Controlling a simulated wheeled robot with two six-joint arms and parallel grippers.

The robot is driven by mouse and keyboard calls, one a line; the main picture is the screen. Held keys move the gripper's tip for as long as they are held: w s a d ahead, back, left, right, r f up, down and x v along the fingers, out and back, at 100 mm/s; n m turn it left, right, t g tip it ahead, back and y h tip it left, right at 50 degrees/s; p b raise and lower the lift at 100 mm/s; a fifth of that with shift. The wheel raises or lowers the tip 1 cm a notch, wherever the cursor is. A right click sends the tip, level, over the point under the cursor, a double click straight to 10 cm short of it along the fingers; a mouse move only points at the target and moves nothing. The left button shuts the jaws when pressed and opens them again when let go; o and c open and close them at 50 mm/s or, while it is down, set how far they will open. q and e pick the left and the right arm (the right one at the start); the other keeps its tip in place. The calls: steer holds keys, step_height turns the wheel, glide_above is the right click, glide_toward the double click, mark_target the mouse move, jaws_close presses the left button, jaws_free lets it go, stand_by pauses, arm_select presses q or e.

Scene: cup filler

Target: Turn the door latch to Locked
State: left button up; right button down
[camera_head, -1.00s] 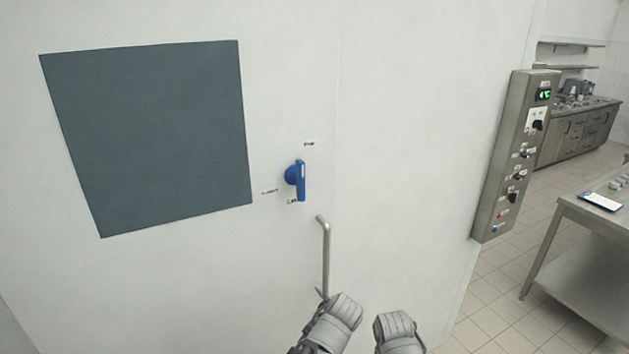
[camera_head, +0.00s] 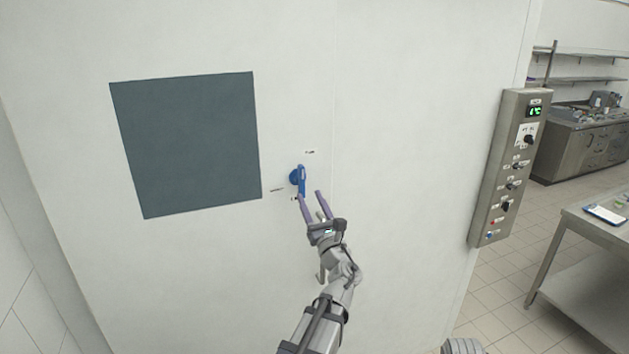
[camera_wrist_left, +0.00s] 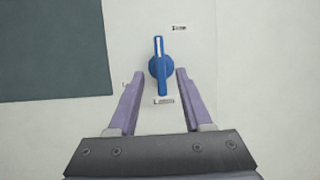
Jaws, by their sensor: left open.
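The blue door latch (camera_head: 301,180) is on the white door, right of the dark panel. Its lever stands upright. In the left wrist view the latch (camera_wrist_left: 160,68) has a white line on its upper half, and its lower end lies between my fingers, apart from both. Small labels sit above it, below it and to its lower left, too small to read. My left gripper (camera_head: 309,194) is open just below the latch; in the wrist view its purple fingers (camera_wrist_left: 159,74) are on either side. A grey part of my right arm shows at the bottom edge; its gripper is not visible.
A dark panel (camera_head: 187,145) is on the door. A control box (camera_head: 508,165) is at the right, with a steel table (camera_head: 575,222) beyond. The door around the latch is clear.

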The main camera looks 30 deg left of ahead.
mark_target(303, 181)
arm_select(q)
steer(key=shift+p+x, duration=1.5)
steer(key=shift+x, duration=2.5)
steer(key=shift+d, duration=0.1)
jaws_close()
